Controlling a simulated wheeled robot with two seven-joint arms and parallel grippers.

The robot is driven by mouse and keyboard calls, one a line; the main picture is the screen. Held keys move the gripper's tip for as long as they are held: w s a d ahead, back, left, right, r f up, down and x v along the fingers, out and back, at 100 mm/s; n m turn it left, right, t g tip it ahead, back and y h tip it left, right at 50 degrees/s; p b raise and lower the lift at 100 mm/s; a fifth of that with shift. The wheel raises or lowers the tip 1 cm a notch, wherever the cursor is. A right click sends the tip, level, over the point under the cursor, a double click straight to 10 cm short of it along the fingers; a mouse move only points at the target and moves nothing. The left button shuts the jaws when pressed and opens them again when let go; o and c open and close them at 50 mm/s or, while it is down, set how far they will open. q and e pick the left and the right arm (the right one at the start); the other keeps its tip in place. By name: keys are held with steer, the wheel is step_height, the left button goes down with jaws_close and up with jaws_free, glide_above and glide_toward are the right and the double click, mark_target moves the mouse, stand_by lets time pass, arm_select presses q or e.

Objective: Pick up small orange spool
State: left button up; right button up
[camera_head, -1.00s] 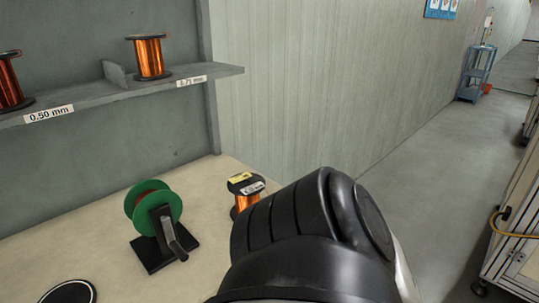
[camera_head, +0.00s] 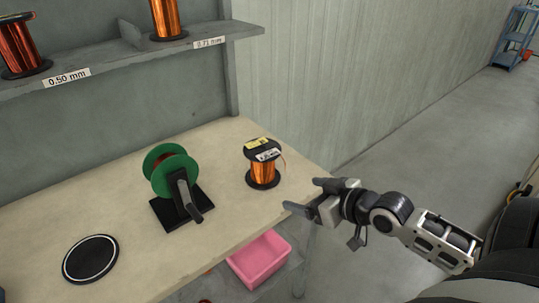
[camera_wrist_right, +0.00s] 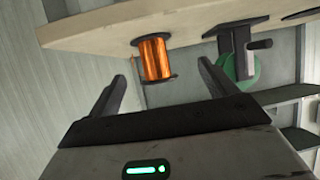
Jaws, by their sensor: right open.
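The small orange spool (camera_head: 262,166) has black flanges and copper-orange wire, with a yellow and a white label on top. It stands upright on the bench near its right end. My right gripper (camera_head: 301,196) is open and empty, just right of the spool and apart from it. In the right wrist view the spool (camera_wrist_right: 154,58) shows ahead, between the two spread fingers (camera_wrist_right: 156,78). My left gripper is not in view.
A green hand-cranked winder (camera_head: 170,176) stands left of the spool on the bench (camera_head: 130,194). A round black disc (camera_head: 90,260) lies at the front left. Larger spools sit on a shelf (camera_head: 120,60) above. A pink bin (camera_head: 260,258) is below the bench edge.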

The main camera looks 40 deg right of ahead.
glide_toward(271, 163)
steer(key=shift+t, duration=0.3)
steer(key=x, duration=0.6)
steer(key=shift+f, duration=0.45)
steer(key=shift+x, duration=2.9)
steer(key=shift+r, duration=0.1)
steer(key=c, duration=1.8)
steer(key=shift+w+r, duration=0.1)
steer(key=shift+r, duration=0.15)
jaws_close()
